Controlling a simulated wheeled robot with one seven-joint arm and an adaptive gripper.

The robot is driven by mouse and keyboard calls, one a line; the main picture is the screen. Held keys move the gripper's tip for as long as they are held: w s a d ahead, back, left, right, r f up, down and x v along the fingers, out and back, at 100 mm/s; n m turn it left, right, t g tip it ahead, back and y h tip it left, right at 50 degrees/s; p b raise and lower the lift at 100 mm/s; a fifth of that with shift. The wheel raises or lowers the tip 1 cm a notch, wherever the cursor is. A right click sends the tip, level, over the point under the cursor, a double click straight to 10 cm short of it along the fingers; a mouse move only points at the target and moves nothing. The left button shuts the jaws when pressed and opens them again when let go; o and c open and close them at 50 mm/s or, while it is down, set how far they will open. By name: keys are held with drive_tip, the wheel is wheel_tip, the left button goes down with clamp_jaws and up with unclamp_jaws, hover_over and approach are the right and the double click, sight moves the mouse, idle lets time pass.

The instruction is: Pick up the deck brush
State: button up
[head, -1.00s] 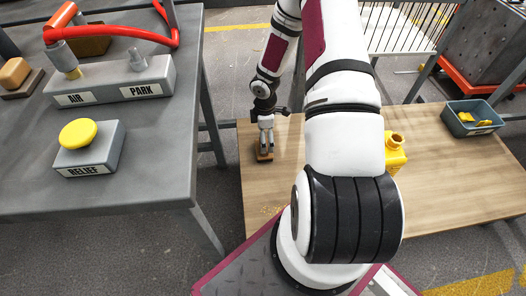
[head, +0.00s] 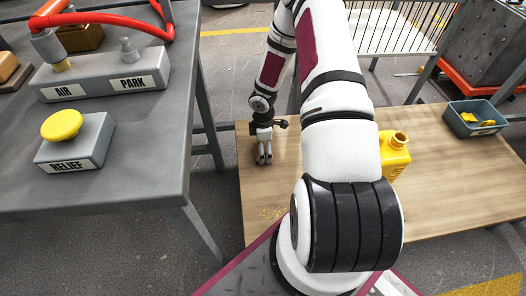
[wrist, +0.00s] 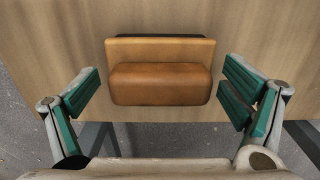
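The deck brush (wrist: 160,84) lies on the wooden tabletop in the wrist view. It has a tan board with a rounded brown block on it and a dark strip along its far edge. My gripper (wrist: 160,98) is open, with one green-padded finger on each side of the brush and a clear gap at both sides. In the head view my gripper (head: 264,160) is low over the left part of the wooden table. There I cannot make out the brush, which the gripper seems to hide.
The wooden table (head: 450,175) also bears a yellow jerry can (head: 394,158), partly behind my arm, and a teal bin (head: 474,120) with yellow items. A grey table (head: 120,200) at left holds a yellow-button box (head: 72,145) and a labelled grey block (head: 105,78).

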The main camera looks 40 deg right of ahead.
drive_tip(key=c, duration=0.7)
drive_tip(key=shift+c, duration=0.2)
drive_tip(key=shift+r, duration=0.1)
drive_tip(key=shift+r+p, duration=0.3)
drive_tip(key=shift+r, duration=0.15)
wheel_tip(320, 180, up, 3)
drive_tip(key=shift+p, duration=0.9)
drive_tip(key=s+a, duration=0.1)
drive_tip(key=s, duration=0.4)
drive_tip(key=s+a+b, duration=0.1)
drive_tip(key=s+a, duration=0.1)
drive_tip(key=s, duration=0.3)
drive_tip(key=s+a+r, duration=0.1)
drive_tip(key=s, duration=0.4)
drive_tip(key=shift+s+a+b, duration=0.2)
drive_tip(key=shift+a+b, duration=0.1)
drive_tip(key=shift+a, duration=0.1)
